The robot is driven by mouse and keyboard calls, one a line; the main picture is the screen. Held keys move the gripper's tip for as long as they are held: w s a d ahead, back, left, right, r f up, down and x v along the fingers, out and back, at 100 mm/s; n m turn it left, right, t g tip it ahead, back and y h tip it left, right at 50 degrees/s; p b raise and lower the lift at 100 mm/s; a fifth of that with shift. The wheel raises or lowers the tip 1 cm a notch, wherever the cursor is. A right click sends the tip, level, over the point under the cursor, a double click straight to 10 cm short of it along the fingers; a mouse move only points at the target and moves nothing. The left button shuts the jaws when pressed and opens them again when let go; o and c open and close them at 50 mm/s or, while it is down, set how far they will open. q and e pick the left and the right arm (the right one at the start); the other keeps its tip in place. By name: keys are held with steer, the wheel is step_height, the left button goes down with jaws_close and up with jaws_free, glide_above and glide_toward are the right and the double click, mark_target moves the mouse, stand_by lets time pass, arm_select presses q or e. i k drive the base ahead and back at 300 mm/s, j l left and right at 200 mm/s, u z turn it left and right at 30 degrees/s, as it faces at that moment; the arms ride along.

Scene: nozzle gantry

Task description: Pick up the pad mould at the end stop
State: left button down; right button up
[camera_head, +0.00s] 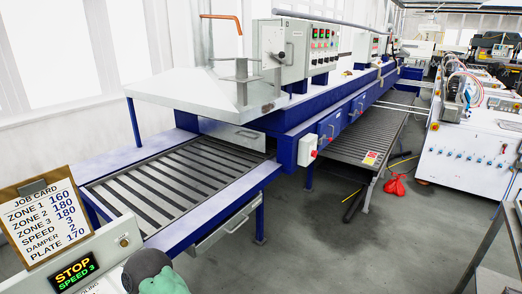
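I cannot make out a pad mould in the head view. The slatted conveyor bed (180,178) in the left foreground shows only dark slats and gaps, with nothing lying on its visible part. Its blue frame (215,220) runs around the slats. I cannot pick out a distinct end stop. The far end of the bed goes under a pale sloped hood (205,90), which hides what is inside. Neither of my grippers shows in this view.
A job card (40,215) and a lit "STOP SPEED 3" display (75,272) stand at lower left. A grey and green object (152,274), unclear, is beside them. A second conveyor (355,135) and a white machine (462,150) stand to the right. Grey floor (340,245) is open between.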

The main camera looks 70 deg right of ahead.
mark_target(371, 161)
steer(key=z, duration=3.15)
steer(key=i+z, duration=0.1)
steer(key=i, duration=4)
steer(key=i+u, duration=0.1)
steer(key=i, duration=0.4)
steer(key=i+l+u, duration=0.1)
steer(key=i, duration=0.4)
steer(key=i+l+u, duration=0.1)
steer(key=i, duration=0.35)
steer(key=i+l+u, duration=0.1)
steer(key=i+l, duration=0.15)
steer(key=i, duration=0.25)
steer(key=i+l+u, duration=0.4)
steer(key=i, duration=0.2)
steer(key=j, duration=0.1)
